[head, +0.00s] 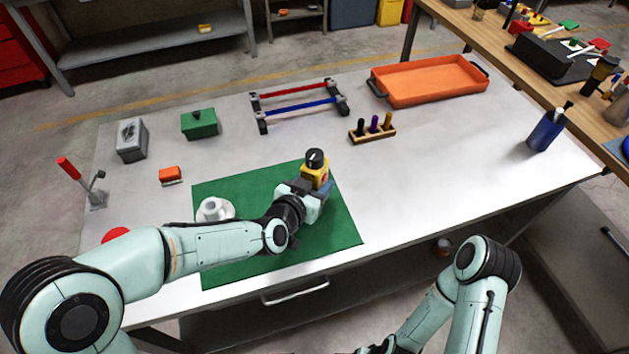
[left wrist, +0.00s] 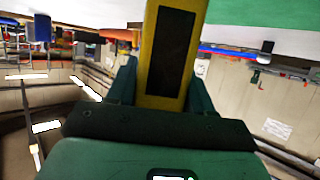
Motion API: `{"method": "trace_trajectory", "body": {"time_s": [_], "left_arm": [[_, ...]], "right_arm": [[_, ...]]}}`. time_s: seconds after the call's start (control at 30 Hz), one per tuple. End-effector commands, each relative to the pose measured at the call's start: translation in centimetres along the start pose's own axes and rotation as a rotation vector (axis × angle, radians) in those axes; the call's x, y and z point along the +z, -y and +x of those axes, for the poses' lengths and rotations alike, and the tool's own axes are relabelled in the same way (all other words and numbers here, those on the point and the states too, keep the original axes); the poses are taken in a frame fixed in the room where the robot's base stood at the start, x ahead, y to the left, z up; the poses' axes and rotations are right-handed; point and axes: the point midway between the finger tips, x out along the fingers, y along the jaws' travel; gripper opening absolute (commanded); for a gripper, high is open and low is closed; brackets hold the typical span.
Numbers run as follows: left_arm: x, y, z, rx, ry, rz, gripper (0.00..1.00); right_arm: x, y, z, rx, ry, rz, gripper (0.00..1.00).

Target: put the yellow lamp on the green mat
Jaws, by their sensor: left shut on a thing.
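The yellow lamp (head: 322,170), a boxy yellow body with a black round top, is upright in my left gripper (head: 304,192). The gripper is shut on it. In the left wrist view the lamp's yellow body with a dark panel (left wrist: 160,102) is between the two fingers (left wrist: 163,90). The green mat (head: 338,226) lies flat on the table, partly hidden under my left arm. The lamp shows at the mat's back right part; its base is hidden, so I cannot tell whether it touches. The mat's green also shows in the left wrist view (left wrist: 272,10). My right gripper is outside the frame.
A white round piece (head: 215,210) stands on the mat's left part. Behind the mat are a red-and-blue rail rack (head: 297,107), a wooden peg holder (head: 372,134) and an orange tray (head: 430,84). A blue bottle (head: 547,130) stands right. The table right of the mat is clear.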

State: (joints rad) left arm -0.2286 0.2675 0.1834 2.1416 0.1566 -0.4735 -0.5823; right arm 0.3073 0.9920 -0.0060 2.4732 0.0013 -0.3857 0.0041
Motion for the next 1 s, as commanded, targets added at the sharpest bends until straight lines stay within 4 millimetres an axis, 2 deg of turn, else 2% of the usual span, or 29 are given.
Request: {"method": "trace_trajectory", "body": {"time_s": [1.0], "left_arm": [[1.1,0.0,0.5,-0.001,-0.003,0.0,0.0]], "right_arm": [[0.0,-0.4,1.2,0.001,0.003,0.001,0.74]]}}
